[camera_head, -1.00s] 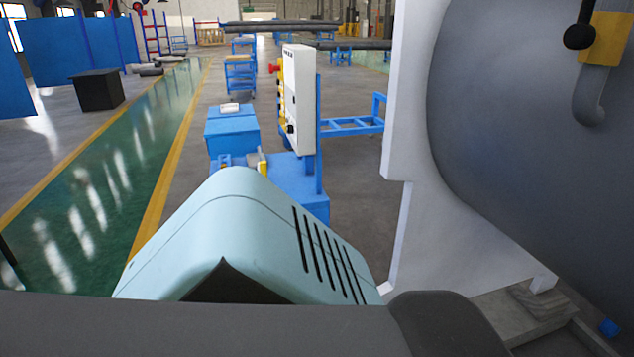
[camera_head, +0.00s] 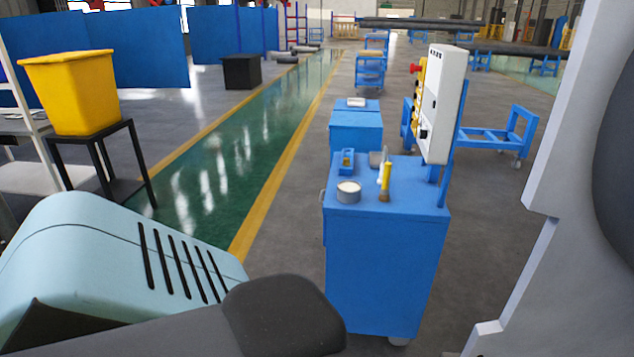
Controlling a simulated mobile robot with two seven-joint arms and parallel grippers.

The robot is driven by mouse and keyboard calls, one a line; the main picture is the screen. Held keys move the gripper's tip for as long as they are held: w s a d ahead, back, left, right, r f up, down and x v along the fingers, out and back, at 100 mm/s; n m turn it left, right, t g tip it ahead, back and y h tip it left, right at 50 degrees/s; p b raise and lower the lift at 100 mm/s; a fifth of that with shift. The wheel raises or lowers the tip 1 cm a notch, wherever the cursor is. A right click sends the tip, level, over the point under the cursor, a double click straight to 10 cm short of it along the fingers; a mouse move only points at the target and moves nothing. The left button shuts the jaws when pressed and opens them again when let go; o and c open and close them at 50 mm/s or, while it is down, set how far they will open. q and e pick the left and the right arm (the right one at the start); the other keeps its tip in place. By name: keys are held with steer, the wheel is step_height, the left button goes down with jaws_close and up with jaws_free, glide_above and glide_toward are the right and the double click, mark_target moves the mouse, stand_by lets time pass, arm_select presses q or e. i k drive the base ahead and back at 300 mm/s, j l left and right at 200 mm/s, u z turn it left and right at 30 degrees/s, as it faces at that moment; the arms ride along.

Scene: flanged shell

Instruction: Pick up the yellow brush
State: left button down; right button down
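The yellow brush (camera_head: 386,177) stands near the right rear part of the top of a blue cabinet (camera_head: 385,265). It looks upright, with a yellow handle and a brownish lower end. A round grey tin (camera_head: 348,191) with a pale top is to its left, and a small blue and yellow item (camera_head: 347,161) is behind the tin. A small dark grey item (camera_head: 376,158) is just behind the brush.
A white control panel (camera_head: 440,105) rises at the cabinet's right rear. A yellow bin (camera_head: 78,92) on a black stand is at the left. A white flanged wall (camera_head: 545,190) stands close on the right. The green lane (camera_head: 215,175) and grey floor around the cabinet look clear.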

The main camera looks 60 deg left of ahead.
mark_target(383, 195)
steer(key=u, duration=1.45)
steer(key=i+j+u, duration=0.1)
steer(key=i+u, duration=0.35)
steer(key=i, duration=0.2)
